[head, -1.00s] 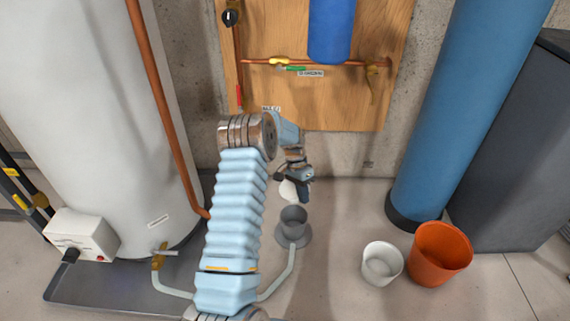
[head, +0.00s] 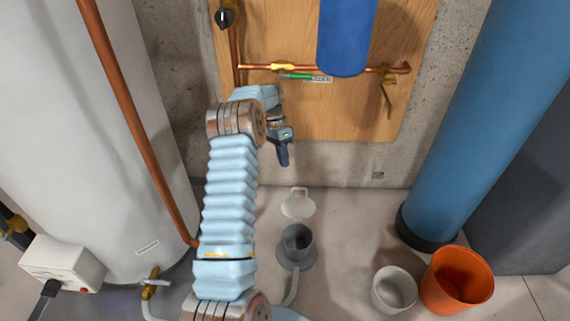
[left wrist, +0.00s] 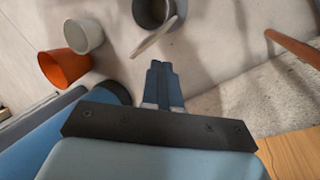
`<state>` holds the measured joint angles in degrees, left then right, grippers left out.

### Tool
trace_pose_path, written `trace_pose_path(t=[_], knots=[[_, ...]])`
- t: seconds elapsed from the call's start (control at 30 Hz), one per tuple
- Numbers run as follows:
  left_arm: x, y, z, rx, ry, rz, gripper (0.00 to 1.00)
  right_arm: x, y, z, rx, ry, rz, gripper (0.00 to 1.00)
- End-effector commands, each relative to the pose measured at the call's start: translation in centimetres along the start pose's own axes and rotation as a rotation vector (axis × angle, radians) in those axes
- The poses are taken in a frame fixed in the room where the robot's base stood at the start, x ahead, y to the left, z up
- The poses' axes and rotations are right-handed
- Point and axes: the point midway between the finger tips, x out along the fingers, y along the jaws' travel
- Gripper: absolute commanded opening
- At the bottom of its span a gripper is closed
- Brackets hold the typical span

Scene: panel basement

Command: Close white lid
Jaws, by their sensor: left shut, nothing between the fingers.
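The white lid (head: 298,204) stands open behind the grey floor cup (head: 297,243), tilted back from its rim toward the wall. In the left wrist view the lid (left wrist: 155,36) is seen nearly edge-on beside the cup's dark mouth (left wrist: 152,12). My left gripper (head: 283,158) is shut and empty. It is above and behind the lid, in front of the wooden board, apart from the lid. In the left wrist view its closed fingertips (left wrist: 161,66) point toward the lid with a gap. My right gripper is not seen.
A white bucket (head: 394,290) and an orange bucket (head: 457,279) stand on the floor at right, before a blue cylinder (head: 480,120). A white tank (head: 90,130) with a copper pipe is at left. The wooden board (head: 300,110) carries pipes and a blue filter (head: 345,35).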

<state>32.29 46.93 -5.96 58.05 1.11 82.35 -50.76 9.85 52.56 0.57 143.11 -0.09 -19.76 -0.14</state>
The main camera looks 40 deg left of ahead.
Motion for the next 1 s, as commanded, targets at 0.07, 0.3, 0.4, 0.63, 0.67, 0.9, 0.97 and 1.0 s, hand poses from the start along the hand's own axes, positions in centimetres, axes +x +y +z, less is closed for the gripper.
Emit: trace_pose_path(t=[0.07,0.3,0.4,0.63,0.67,0.9,0.97,1.0], knots=[[1.6,0.0,0.0,0.0,-0.002,0.002,0.0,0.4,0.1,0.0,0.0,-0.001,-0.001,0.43],[5.9,0.0,0.0,0.0,-0.002,0.002,0.0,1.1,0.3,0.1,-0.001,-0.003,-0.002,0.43],[7.2,0.0,0.0,0.0,-0.001,0.001,0.0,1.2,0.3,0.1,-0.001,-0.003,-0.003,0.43],[8.5,0.0,0.0,0.0,0.0,-0.001,0.0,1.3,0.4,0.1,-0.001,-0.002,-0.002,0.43],[8.5,0.0,0.0,0.0,0.0,-0.001,0.0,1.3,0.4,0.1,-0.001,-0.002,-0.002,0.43],[8.5,0.0,0.0,0.0,0.0,0.0,0.0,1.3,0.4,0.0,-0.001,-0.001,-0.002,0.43],[8.5,0.0,0.0,0.0,0.001,-0.001,0.0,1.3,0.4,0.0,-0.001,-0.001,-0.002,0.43],[8.5,0.1,0.0,0.0,0.002,-0.003,0.0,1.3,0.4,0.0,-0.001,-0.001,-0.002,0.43]])
